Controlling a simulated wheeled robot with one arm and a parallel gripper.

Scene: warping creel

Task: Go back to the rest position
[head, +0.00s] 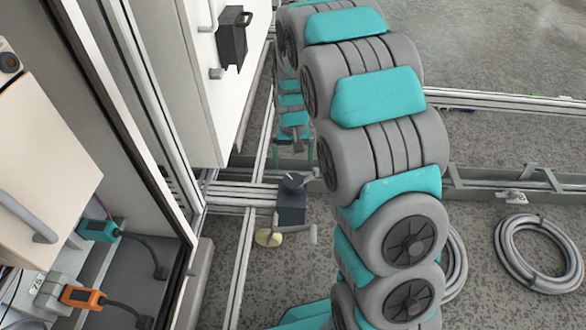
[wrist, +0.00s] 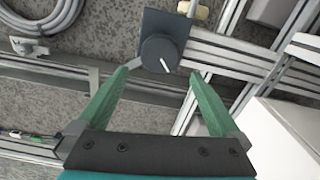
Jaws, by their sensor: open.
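My gripper (wrist: 158,75) is open, with its two green fingers apart and nothing between them in the wrist view. The fingers point toward a dark grey box (wrist: 178,24) with a round black knob (wrist: 160,53) that carries a white pointer line. The knob appears just beyond the fingertips; I cannot tell the exact gap. In the head view the same box (head: 291,207) and knob (head: 292,181) sit on aluminium rails. My grey and teal arm fills the middle and hides part of the area behind it.
A white cabinet (head: 215,110) with a black handle stands left of my arm. An open enclosure with orange (head: 82,297) and teal (head: 98,230) connectors is at far left. A coiled grey hose (head: 540,255) lies on the floor at right. Rails (head: 500,100) cross behind; open floor lies beyond.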

